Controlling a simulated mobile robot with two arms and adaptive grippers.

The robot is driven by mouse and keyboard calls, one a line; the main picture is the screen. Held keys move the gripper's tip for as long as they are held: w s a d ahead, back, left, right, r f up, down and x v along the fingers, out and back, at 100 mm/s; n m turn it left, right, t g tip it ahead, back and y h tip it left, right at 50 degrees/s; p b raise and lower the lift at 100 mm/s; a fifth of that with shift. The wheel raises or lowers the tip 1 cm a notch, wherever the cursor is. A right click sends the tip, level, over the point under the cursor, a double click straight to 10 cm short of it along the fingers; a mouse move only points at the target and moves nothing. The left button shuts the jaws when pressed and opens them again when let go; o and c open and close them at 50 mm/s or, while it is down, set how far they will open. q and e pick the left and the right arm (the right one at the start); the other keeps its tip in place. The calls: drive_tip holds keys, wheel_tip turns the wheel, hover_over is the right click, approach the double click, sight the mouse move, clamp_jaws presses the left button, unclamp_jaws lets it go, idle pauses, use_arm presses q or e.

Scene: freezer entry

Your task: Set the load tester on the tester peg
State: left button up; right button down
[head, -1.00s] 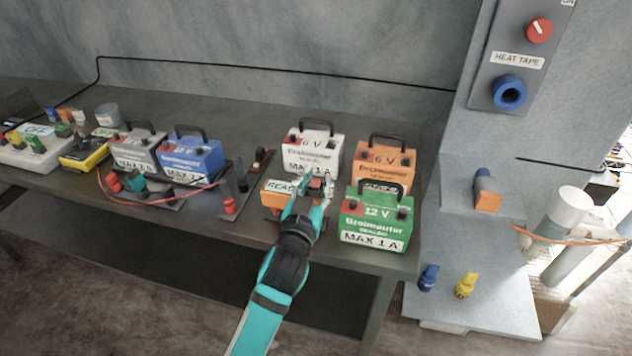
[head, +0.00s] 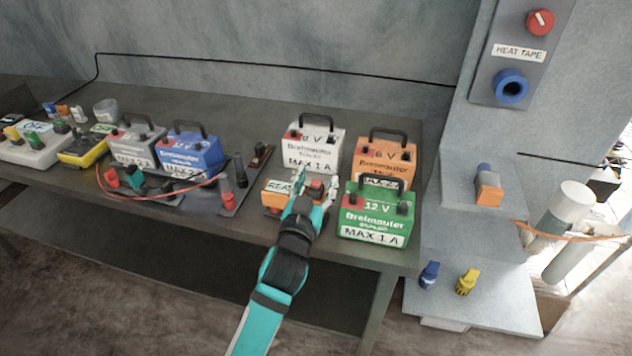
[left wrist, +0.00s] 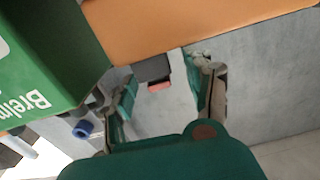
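No object is legibly marked as the load tester or the tester peg. An orange box with a white label starting "REA" (head: 277,193) sits near the bench's front edge, partly covered by my left gripper (head: 318,187). The gripper is between this box and the green 12 V battery (head: 376,214). In the left wrist view, the gripper fingers (left wrist: 168,98) stand apart, with a small dark piece with a red end (left wrist: 156,75) beyond the gap; contact is not visible. An orange body (left wrist: 190,25) fills the top. My right gripper is not in view.
A white 6 V battery (head: 313,146) and orange 6 V battery (head: 384,158) stand close behind. Grey and blue batteries (head: 190,152), a yellow box (head: 82,152) and red-capped posts (head: 228,200) are left. A stepped grey block (head: 470,240) with plugs stands right.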

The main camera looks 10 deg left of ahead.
use_arm(q)
drive_tip(key=shift+f, duration=0.2)
drive_tip(key=shift+s, duration=0.4)
drive_tip(key=s, duration=1.1)
drive_tip(key=shift+a+r, duration=0.15)
drive_tip(key=shift+s, duration=0.1)
